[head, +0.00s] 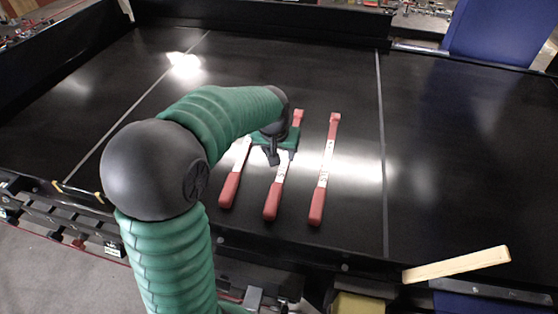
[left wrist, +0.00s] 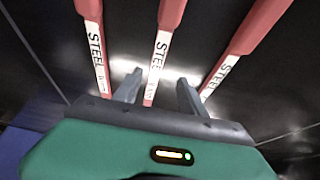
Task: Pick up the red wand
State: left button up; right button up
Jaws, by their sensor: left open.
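Three red wands with white labelled middles lie side by side on the black conveyor: a left one (head: 229,190), a middle one (head: 272,202) and a right one (head: 318,205). My left gripper (head: 279,154) is open above the middle wand, partly covering it and the left wand's far part. In the left wrist view my left gripper's two fingers (left wrist: 159,78) point at the middle wand (left wrist: 170,14), one finger to each side of its white part. The labels read "STEEL". I cannot tell the height gap. My right gripper is not in view.
The black conveyor surface (head: 450,150) is bare left and right of the wands, with thin grey lines and bright reflections. A dark raised wall (head: 250,20) runs along the back. A pale wooden bar (head: 455,264) lies at the front right edge. A blue panel (head: 500,30) stands behind.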

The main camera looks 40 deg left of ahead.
aim_at(285, 164)
pick_arm(q)
jog(key=shift+w+d+f, duration=0.35)
jog(key=shift+w+f, duration=0.1)
jog(key=shift+f, duration=0.1)
jog(key=shift+w+d+f, duration=0.3)
jog(key=shift+w+f, duration=0.15)
jog(key=shift+f, duration=0.1)
jog(key=p+x, duration=0.2)
jog(key=shift+w+f, duration=0.25)
jog(key=shift+f, duration=0.05)
jog(key=a+f, duration=0.2)
jog(key=f, duration=0.1)
jog(key=shift+w+a, duration=0.1)
jog(key=shift+a, duration=0.4)
jog(key=shift+c, duration=0.9)
jog(key=shift+d, duration=0.25)
jog(key=shift+c, duration=1.2)
jog(key=shift+w+d+r, duration=0.1)
jog(key=shift+w+d, duration=0.05)
jog(key=shift+d, duration=0.4)
grip_shut()
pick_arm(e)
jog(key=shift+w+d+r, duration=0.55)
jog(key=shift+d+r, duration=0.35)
pick_arm(q)
jog(key=shift+a, duration=0.2)
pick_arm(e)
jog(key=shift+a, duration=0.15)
